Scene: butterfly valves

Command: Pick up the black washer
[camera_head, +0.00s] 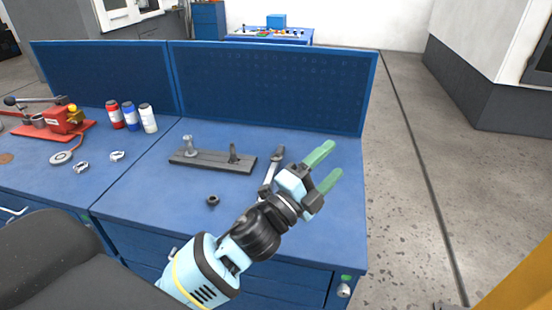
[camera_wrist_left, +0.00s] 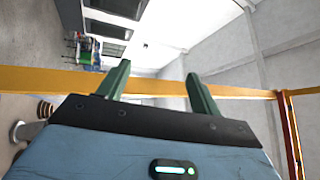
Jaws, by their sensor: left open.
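A small black ring-shaped part (camera_head: 212,200), which looks like the black washer, lies on the blue worktop (camera_head: 305,235) near its front edge. My left gripper (camera_head: 329,163) is open and empty, with two green fingers spread apart. It is over the right side of the worktop, to the right of the black part and apart from it. The left wrist view also shows the open fingers (camera_wrist_left: 157,76), with nothing between them; the black part does not show there. My right gripper is not in view.
A dark grey plate fixture (camera_head: 212,161) with two upright posts stands behind the black part. A grey tool-like piece (camera_head: 277,157) lies beside my left wrist. Several bottles (camera_head: 130,116) and a red press (camera_head: 62,121) stand at left. Blue panels (camera_head: 270,86) close the back.

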